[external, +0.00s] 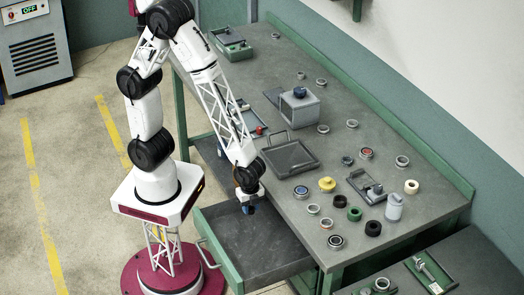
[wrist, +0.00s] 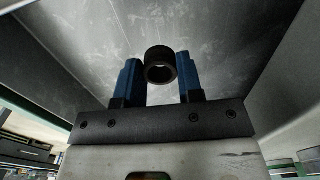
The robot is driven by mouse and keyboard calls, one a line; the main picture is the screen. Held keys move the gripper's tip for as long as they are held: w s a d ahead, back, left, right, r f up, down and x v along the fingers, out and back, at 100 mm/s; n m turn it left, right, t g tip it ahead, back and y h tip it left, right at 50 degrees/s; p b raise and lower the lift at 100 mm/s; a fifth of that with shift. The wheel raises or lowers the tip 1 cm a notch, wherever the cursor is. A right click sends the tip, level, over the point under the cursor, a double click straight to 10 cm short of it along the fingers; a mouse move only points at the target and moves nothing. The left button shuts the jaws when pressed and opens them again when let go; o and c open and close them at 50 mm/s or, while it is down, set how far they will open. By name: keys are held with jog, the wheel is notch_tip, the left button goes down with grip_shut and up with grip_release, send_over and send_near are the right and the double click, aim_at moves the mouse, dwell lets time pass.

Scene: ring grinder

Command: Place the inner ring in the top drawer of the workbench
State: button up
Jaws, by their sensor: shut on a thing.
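My gripper (external: 250,208) is over the open top drawer (external: 265,255) of the workbench, near the drawer's upper edge in the external view. In the wrist view its two blue fingers (wrist: 160,80) are shut on a dark ring, which I take as the inner ring (wrist: 161,52). The ring's round opening shows between the fingertips. The grey metal drawer floor (wrist: 215,45) fills the view beyond it. The ring is too small to make out in the external view. The gap between ring and drawer floor is hard to judge.
The drawer is pulled out and looks empty, with a handle (external: 208,254) at its front. The workbench top (external: 350,110) holds several rings, a yellow part (external: 327,184), a grey tray (external: 290,158) and a grey box (external: 299,105). The bench edge lies close right of my gripper.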

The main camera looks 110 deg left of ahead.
aim_at(251, 222)
jog(key=shift+f, duration=0.5)
jog(key=shift+f, duration=0.15)
jog(key=shift+f, duration=1.95)
jog(key=o, duration=0.9)
jog(key=shift+f, duration=0.1)
jog(key=shift+o, duration=0.2)
notch_tip(251, 222, up, 12)
